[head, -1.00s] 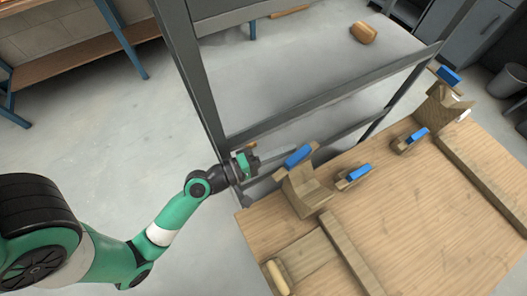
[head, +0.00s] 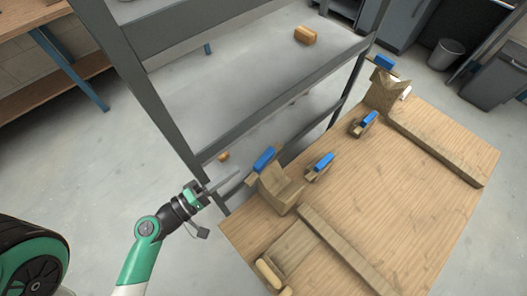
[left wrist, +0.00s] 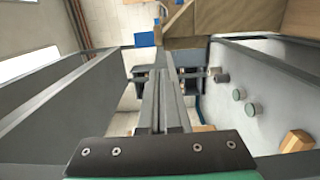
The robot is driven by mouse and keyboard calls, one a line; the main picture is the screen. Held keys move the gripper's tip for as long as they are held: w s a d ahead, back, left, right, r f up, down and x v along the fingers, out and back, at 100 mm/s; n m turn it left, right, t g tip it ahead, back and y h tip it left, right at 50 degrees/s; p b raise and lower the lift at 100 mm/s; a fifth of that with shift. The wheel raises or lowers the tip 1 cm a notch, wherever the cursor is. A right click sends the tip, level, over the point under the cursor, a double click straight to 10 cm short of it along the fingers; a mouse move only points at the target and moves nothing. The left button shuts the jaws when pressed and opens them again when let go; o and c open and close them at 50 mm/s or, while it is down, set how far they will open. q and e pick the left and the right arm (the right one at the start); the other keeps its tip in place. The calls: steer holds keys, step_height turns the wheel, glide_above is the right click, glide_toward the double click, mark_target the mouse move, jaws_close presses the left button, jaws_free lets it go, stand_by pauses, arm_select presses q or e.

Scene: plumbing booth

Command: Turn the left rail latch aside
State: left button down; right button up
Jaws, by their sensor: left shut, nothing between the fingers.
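The left rail latch, with a blue handle (head: 264,159), sits at the near left corner of the wooden bench, beside a notched wooden block (head: 279,188). My left gripper (head: 236,175) is just left of it, off the bench edge. Its long thin fingers are shut and empty, pointing toward the latch with a gap visible. In the left wrist view the shut fingers (left wrist: 162,75) run up the middle. A wooden block (left wrist: 215,22) and a blue piece (left wrist: 145,39) show beyond them; I cannot tell which latch that blue piece belongs to. My right gripper is not in view.
The wooden bench (head: 420,190) carries two smaller blue-handled clamps (head: 319,165) (head: 369,120) and another notched block (head: 386,92) with a blue handle. Wooden rails (head: 345,245) lie along it. A grey metal frame (head: 260,128) stands behind my gripper.

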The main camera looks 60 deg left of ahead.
mark_target(265, 161)
arm_select(q)
steer(key=w+a+p, duration=0.1)
steer(key=w+p, duration=0.1)
steer(key=w, duration=0.8)
steer(key=shift+p, duration=0.35)
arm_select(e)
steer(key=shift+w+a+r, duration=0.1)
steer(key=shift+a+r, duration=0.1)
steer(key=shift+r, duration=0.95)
arm_select(q)
steer(key=shift+a+f, duration=0.1)
